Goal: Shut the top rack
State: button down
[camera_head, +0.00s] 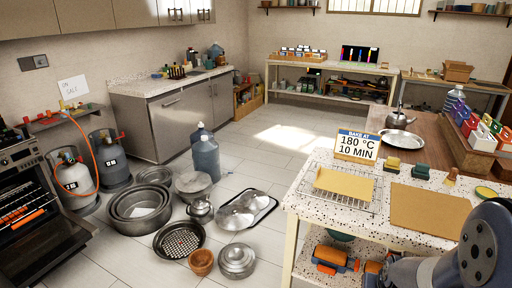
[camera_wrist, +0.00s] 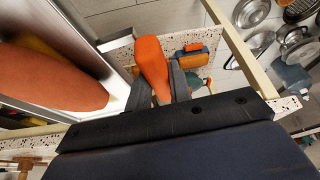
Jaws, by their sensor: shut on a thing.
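The oven (camera_head: 28,200) stands open at the left edge of the head view, with wire racks (camera_head: 14,200) inside. An orange item shows among the racks; how far the top rack sticks out is hard to tell. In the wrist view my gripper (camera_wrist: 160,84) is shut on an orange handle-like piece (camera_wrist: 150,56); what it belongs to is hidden. My arm is at the lower right of the head view, beside the speckled counter and far from the oven. The fingers are not clear there.
Pots and pans (camera_head: 140,210) and blue water bottles (camera_head: 206,158) crowd the floor between oven and counter. The counter (camera_head: 300,200) bears a wire cooling rack (camera_head: 365,203) and a baking sign (camera_head: 356,147). An orange and blue item (camera_head: 330,259) lies on its lower shelf.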

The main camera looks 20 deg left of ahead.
aim_at(21, 207)
jog(key=i+j+u, duration=0.15)
jog(key=j+u, duration=0.25)
jog(key=i+j+u, duration=0.2)
jog(key=j+u, duration=0.25)
jog(key=i+j+u, duration=0.25)
jog(key=u, duration=0.15)
jog(key=i+j+u, duration=0.4)
jog(key=i+u, duration=0.55)
jog(key=i, duration=1.35)
jog(key=i+u, duration=0.25)
jog(key=i, duration=0.4)
jog(key=i+l+u, duration=0.3)
jog(key=i, duration=0.4)
jog(key=j, duration=0.1)
